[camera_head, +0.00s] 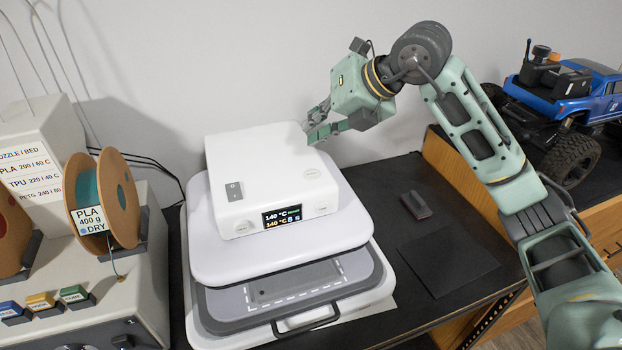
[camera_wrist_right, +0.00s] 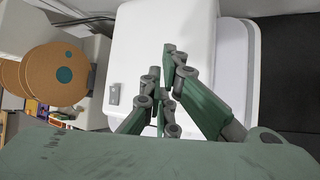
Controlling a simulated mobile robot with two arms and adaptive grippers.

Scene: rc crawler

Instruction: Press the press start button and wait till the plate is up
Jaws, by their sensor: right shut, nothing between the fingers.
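The white heat press (camera_head: 260,160) stands on the black bench, with a lit display (camera_head: 282,215) reading 140 °C. A round button (camera_head: 310,171) is on its top, two round buttons on its front flank the display, and a grey rocker switch (camera_head: 234,191) is at the left. The upper plate (camera_head: 225,250) sits over the lower bed (camera_head: 220,312); I cannot tell the gap at the back. My right gripper (camera_head: 312,124) is shut and empty over the top's back right edge, apart from the buttons. The wrist view shows its fingers (camera_wrist_right: 170,75) over the white housing (camera_wrist_right: 135,60). My left gripper is out of view.
A filament dryer with spools (camera_head: 105,200) stands at the left. A small dark red-grey block (camera_head: 415,205) and a black mat (camera_head: 447,264) lie right of the press. A blue RC truck (camera_head: 570,95) stands at the far right. A wall is behind.

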